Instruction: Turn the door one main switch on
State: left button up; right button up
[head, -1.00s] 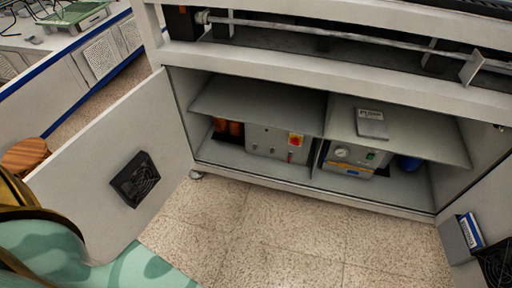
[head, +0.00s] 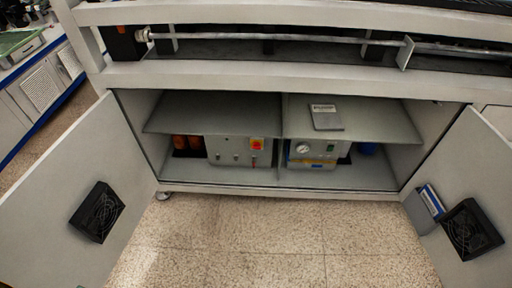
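The cabinet under the gantry stands open. Its left door (head: 75,190) and right door (head: 460,205) are both swung outward. On the lower shelf, left of the divider, is a grey electrical box (head: 228,150). Neither of my grippers shows in the head view.
Right of the divider sit a blue and yellow unit with a gauge (head: 312,150) and a dark blue cylinder (head: 367,149). A grey booklet (head: 325,117) lies on the upper shelf. Fans (head: 98,212) jut from the doors. The floor (head: 250,235) in front is clear.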

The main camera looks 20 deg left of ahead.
aim_at(256, 145)
jog(key=i+l+u, duration=0.4)
jog(key=i+l, duration=0.2)
jog(key=i+l+u, duration=0.45)
jog(key=l, duration=0.4)
jog(key=i+l+u, duration=0.2)
jog(key=l, duration=0.25)
jog(key=i, duration=0.05)
